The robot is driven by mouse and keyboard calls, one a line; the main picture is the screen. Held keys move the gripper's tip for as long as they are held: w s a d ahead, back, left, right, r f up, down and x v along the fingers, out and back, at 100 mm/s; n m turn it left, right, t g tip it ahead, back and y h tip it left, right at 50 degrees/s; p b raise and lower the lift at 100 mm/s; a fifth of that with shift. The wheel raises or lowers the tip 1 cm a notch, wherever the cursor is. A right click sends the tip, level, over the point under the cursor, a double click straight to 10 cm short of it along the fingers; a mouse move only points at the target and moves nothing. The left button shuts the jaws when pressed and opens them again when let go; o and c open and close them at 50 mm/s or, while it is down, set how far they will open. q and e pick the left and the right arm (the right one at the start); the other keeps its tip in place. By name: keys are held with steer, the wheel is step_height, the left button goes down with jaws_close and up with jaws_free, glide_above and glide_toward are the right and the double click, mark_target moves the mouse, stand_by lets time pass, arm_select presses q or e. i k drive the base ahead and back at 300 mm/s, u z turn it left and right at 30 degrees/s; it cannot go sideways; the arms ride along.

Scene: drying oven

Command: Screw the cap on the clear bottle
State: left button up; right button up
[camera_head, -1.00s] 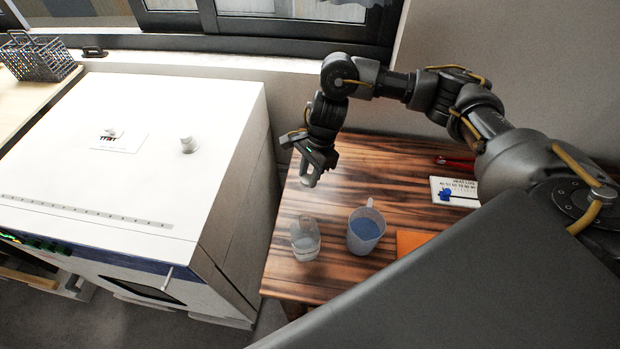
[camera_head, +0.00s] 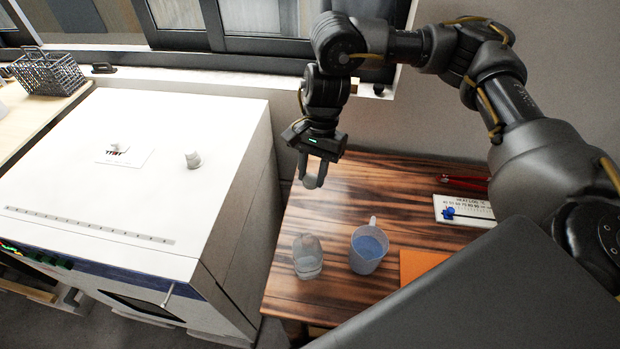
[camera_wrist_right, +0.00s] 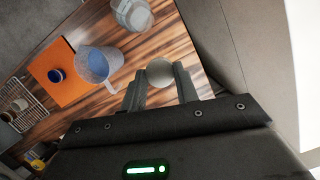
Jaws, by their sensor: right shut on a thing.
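The clear bottle (camera_head: 308,260) stands upright near the left edge of the wooden table; it also shows in the right wrist view (camera_wrist_right: 133,14) at the top. My right gripper (camera_head: 312,178) is shut on a small round pale grey cap (camera_wrist_right: 160,72), held between the fingertips. In the head view the cap (camera_head: 311,182) is partly hidden by the fingers. The gripper points down, above the table and apart from the bottle, on its far side. My left gripper is in neither view.
A cup with blue content (camera_head: 369,247) stands just right of the bottle. A white oven (camera_head: 130,180) stands left of the table. The far left table area is clear.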

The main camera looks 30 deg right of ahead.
mark_target(307, 251)
steer(key=z, duration=0.05)
steer(key=k, duration=0.5)
steer(key=u, duration=2.05)
steer(key=k, duration=1.65)
steer(key=z, duration=1.3)
steer(key=i, duration=0.5)
steer(key=z, duration=0.05)
